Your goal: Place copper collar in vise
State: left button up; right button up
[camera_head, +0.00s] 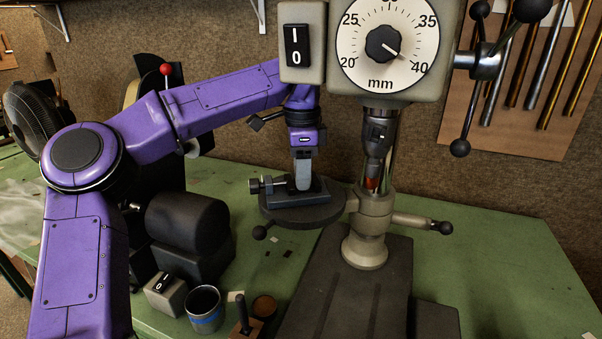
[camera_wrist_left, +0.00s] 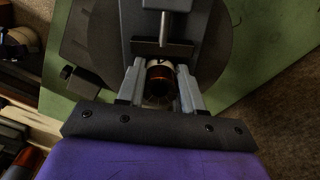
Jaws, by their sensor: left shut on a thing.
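My left gripper (camera_wrist_left: 160,92) is shut on the copper collar (camera_wrist_left: 159,84), a short cylinder with a pale upper band and a copper-brown body. In the head view my left gripper (camera_head: 303,180) points down into the vise (camera_head: 285,193) on the round drill table. The collar is hidden there behind the fingers. In the left wrist view the collar sits between the fingertips, over the dark vise (camera_wrist_left: 125,25), close to its screw rod. I cannot tell whether the collar touches the vise bed. My right gripper is not in view.
The drill press head (camera_head: 385,45) and its chuck hang just right of my left gripper. The vise rests on a round drill table (camera_head: 300,216). A dark motor (camera_head: 188,222), a cup (camera_head: 205,308) and a switch box (camera_head: 166,295) stand at the left. The green bench (camera_head: 500,260) is clear at the right.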

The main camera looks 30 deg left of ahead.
pick_arm(q)
jog(key=shift+s+d+f+b, duration=0.15)
jog(key=shift+f+b, duration=0.25)
jog(key=shift+f, duration=0.2)
jog(key=o, duration=1.1)
notch_tip(320, 180, up, 2)
jog(key=shift+p, duration=1.2)
jog(key=r, duration=0.2)
jog(key=a+r+b, duration=0.1)
jog(key=r, duration=0.1)
jog(key=shift+w, duration=0.35)
jog(key=r, duration=0.3)
jog(key=r+p, duration=0.1)
jog(key=r, duration=0.3)
jog(key=shift+s+d+r, duration=0.15)
jog(key=shift+d+r, duration=0.05)
